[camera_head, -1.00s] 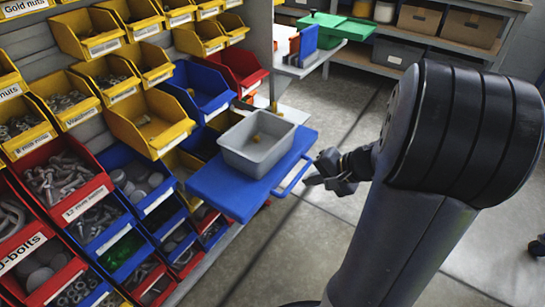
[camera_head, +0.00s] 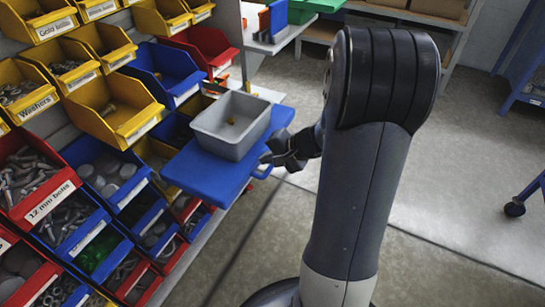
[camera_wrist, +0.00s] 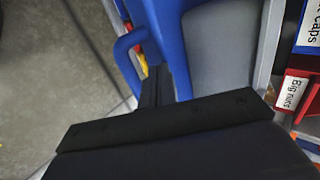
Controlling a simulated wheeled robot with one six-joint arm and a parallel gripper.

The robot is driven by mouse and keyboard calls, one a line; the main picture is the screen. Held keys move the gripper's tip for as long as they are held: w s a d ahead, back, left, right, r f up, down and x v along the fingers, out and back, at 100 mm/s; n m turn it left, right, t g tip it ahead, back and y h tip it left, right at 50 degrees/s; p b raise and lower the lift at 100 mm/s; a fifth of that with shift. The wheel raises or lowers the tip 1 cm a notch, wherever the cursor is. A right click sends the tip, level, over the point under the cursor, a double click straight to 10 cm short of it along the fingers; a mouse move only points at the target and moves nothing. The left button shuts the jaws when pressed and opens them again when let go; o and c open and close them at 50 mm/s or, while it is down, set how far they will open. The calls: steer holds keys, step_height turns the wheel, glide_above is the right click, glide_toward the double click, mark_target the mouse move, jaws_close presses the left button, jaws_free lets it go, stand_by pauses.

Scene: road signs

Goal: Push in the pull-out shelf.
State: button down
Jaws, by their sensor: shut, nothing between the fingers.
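The blue pull-out shelf (camera_head: 207,176) sticks out from the bin rack in the head view, with a blue bar handle along its outer edge. My gripper (camera_head: 268,159) is shut and empty at the shelf's outer edge, by the handle. In the wrist view my gripper (camera_wrist: 157,72) is at the shelf edge, close beside the blue handle (camera_wrist: 124,55). I cannot tell whether it touches the shelf.
Yellow, red and blue bins (camera_head: 103,175) of hardware fill the rack at left. A small grey shelf (camera_head: 275,40) with blue and orange items stands behind. A blue wheeled cart (camera_head: 527,195) is at right. The floor (camera_head: 470,165) between is clear.

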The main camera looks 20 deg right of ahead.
steer(key=shift+a, duration=0.1)
steer(key=w+a, duration=0.4)
steer(key=w, duration=0.1)
steer(key=w+a, duration=0.5)
steer(key=w, duration=0.1)
steer(key=w+a, duration=0.4)
steer(key=w, duration=0.2)
steer(key=shift+w+a, duration=0.15)
steer(key=shift+r, duration=0.1)
